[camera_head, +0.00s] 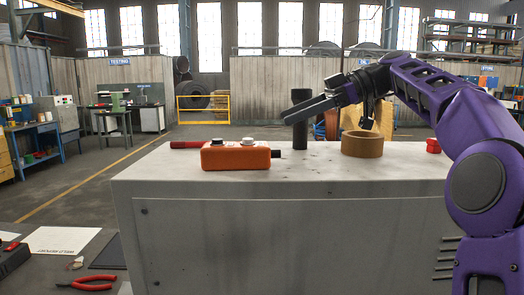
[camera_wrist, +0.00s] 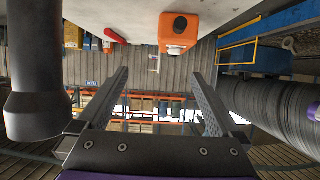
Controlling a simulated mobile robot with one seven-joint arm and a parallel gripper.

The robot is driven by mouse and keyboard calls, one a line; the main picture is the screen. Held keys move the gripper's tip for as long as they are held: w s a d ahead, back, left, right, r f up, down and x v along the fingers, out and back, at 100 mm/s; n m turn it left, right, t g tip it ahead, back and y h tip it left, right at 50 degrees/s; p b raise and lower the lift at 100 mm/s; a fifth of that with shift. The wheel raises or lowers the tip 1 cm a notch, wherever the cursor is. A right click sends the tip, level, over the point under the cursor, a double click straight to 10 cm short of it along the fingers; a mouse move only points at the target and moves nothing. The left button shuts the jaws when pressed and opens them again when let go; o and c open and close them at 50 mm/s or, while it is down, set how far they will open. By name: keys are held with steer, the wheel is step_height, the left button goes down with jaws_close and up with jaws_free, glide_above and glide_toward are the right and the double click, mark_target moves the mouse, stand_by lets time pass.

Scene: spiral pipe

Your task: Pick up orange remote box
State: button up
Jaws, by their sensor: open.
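The orange remote box (camera_head: 236,157) lies on the grey cabinet top near its front edge, left of centre in the head view. It has a black knob and a white knob on top and a dark stub at its right end. In the wrist view the box (camera_wrist: 179,31) shows at the top, beyond the fingers. My gripper (camera_head: 287,117) hangs above the cabinet top, up and to the right of the box, apart from it. In the wrist view the two fingers of the gripper (camera_wrist: 160,92) are spread wide with nothing between them.
A dark upright cylinder (camera_head: 300,132) stands right of the box, below my gripper. A brown tape roll (camera_head: 362,144) and a small red object (camera_head: 433,146) are farther right. A red-handled item (camera_head: 187,145) lies behind the box. The cabinet top (camera_head: 160,175) is clear at front left.

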steer(key=s+d, duration=0.2)
steer(key=d, duration=0.2)
glide_toward(236, 144)
steer(key=shift+n+g, duration=0.3)
steer(key=shift+n, duration=0.1)
steer(key=b+x, duration=0.1)
steer(key=x, duration=0.3)
steer(key=shift+w, duration=0.15)
steer(key=shift+x, duration=3)
steer(key=shift+f, duration=0.15)
steer(key=shift+c, duration=0.3)
steer(key=shift+w, duration=0.1)
steer(key=c, duration=1.4)
jaws_close()
